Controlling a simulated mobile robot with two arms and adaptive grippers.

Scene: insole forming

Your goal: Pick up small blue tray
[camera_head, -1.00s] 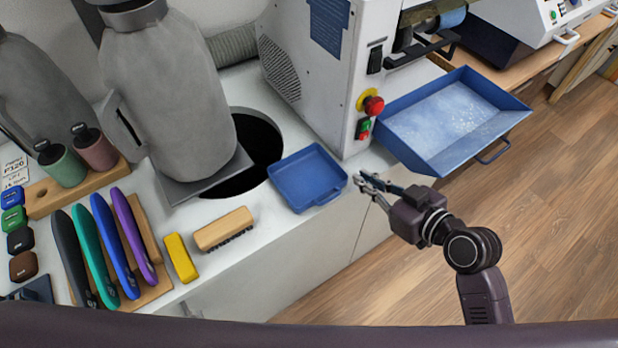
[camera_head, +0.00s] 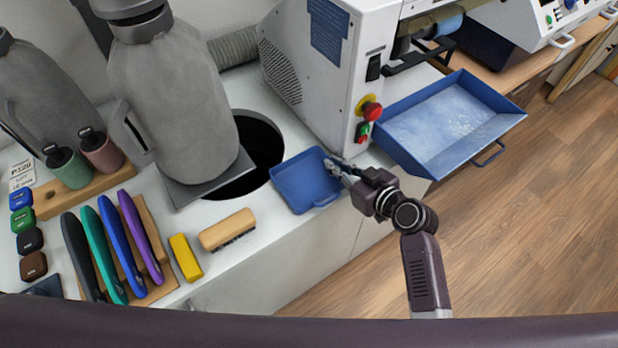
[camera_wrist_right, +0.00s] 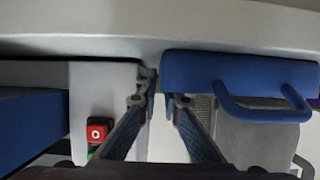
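The small blue tray (camera_head: 300,184) lies on the white worktop near its front edge, with its handle toward the front. My right gripper (camera_head: 336,168) is at the tray's right rim, coming in from the right. In the right wrist view, its two fingers (camera_wrist_right: 163,98) are apart, and the near end of the tray (camera_wrist_right: 190,70) with its handle shows just beyond the right finger. I cannot tell whether a finger touches the rim. My left gripper is not in view.
A white machine (camera_head: 335,75) with a red button (camera_head: 371,111) stands behind the gripper. A larger blue tray (camera_head: 430,135) juts out at the right. A brush (camera_head: 228,230), yellow block (camera_head: 186,258) and round opening with a grey vessel (camera_head: 175,100) are left of the small tray.

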